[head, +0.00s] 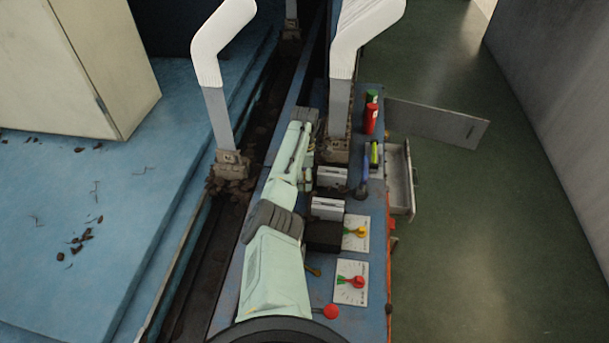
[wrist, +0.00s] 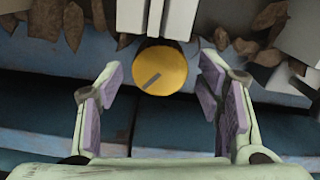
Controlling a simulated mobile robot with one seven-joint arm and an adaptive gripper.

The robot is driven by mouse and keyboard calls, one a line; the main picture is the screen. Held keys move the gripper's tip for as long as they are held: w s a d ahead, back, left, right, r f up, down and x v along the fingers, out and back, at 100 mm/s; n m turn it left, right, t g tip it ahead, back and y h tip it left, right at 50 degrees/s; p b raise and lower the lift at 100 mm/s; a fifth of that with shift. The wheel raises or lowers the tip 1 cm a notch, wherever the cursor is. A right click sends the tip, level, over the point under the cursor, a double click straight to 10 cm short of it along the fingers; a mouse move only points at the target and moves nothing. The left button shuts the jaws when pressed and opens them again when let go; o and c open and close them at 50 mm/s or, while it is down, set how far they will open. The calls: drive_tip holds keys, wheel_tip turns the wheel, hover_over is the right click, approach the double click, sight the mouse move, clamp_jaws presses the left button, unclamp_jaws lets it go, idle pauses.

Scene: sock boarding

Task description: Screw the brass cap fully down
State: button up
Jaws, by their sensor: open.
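The brass cap (wrist: 161,69) is a round yellow disc with a short dark slot mark, seen face-on at the upper middle of the wrist view. My gripper (wrist: 160,78) is open, with one purple-padded finger to the left of the cap and one to the right. Visible gaps separate both fingers from the cap. Whether the fingertips are level with the cap in depth, I cannot tell. What is under the cap is hidden. In the head view my pale green arm reaches away along the blue bench, and I cannot make out the cap there.
White sock forms on grey posts (head: 337,105) stand left of and beyond my arm. The blue bench (head: 379,290) carries dial plates with a yellow knob (head: 362,232) and a red knob (head: 358,282). An open drawer (head: 400,180) sticks out right. Brown leaf-like scraps (wrist: 72,27) lie near the cap.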

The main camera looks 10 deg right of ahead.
drive_tip(key=shift+f, duration=0.1)
drive_tip(key=shift+c, duration=0.4)
drive_tip(key=c, duration=1.1)
